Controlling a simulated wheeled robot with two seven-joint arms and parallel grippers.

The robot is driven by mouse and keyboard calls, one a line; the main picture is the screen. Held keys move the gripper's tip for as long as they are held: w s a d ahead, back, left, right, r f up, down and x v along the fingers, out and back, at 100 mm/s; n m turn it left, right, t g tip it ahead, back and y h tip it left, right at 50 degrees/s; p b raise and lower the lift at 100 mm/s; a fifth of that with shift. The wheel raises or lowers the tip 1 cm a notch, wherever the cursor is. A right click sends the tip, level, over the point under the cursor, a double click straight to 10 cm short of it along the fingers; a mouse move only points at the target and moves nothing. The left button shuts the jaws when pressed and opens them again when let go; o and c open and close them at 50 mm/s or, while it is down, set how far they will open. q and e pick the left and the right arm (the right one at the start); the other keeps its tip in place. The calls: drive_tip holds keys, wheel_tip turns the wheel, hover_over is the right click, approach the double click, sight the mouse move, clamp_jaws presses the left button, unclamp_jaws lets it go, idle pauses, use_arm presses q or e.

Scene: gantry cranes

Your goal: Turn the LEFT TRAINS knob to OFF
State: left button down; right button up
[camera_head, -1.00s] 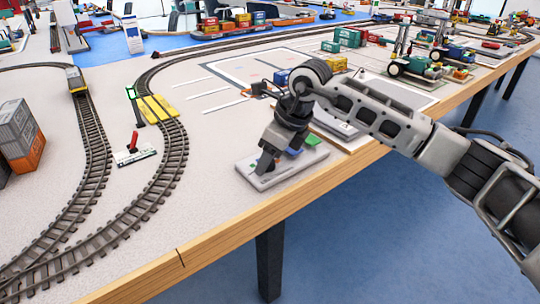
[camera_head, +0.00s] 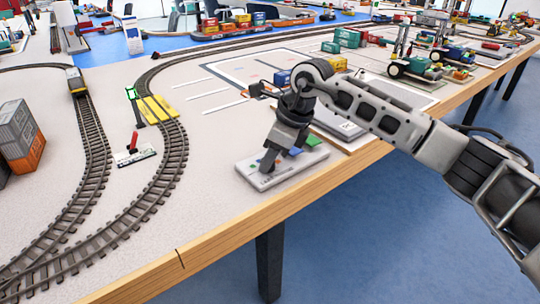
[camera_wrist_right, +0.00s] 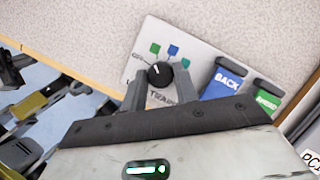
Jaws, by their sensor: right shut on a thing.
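The light grey control panel (camera_head: 258,181) lies near the table's front edge. In the right wrist view, the panel (camera_wrist_right: 205,62) carries a round black knob (camera_wrist_right: 160,75) with a small white mark near its upper left. Printed text reads "OFF" to the knob's left and "TRAINS" below it; small green and blue squares sit around its top. My right gripper (camera_head: 268,160) points down onto the panel. Its fingers (camera_wrist_right: 161,92) stand on either side of the knob and are shut on it. The knob is not clear in the head view. My left gripper is out of view.
The panel also has a blue BACK button (camera_wrist_right: 226,82) and a green button (camera_wrist_right: 264,99) beside the knob. Curved rail tracks (camera_head: 172,165) and a small board with a red lever (camera_head: 134,150) lie to the left. The table's wooden edge (camera_head: 215,233) is close in front.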

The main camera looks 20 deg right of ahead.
drive_tip(key=n+g, duration=0.1)
drive_tip(key=n, duration=0.2)
drive_tip(key=shift+w+n+y, duration=0.1)
drive_tip(key=shift+n+y, duration=0.2)
drive_tip(key=shift+n, duration=0.1)
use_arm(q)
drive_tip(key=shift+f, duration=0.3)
use_arm(e)
drive_tip(key=shift+n+g, duration=0.5)
drive_tip(key=shift+n, duration=0.4)
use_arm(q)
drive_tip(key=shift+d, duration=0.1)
use_arm(e)
drive_tip(key=o, duration=1)
drive_tip(key=shift+c, duration=0.2)
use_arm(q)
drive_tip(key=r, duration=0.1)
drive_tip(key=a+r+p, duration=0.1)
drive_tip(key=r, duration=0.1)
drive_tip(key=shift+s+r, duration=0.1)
use_arm(e)
drive_tip(key=v, duration=1.6)
drive_tip(key=shift+w, duration=0.15)
drive_tip(key=shift+d, duration=0.1)
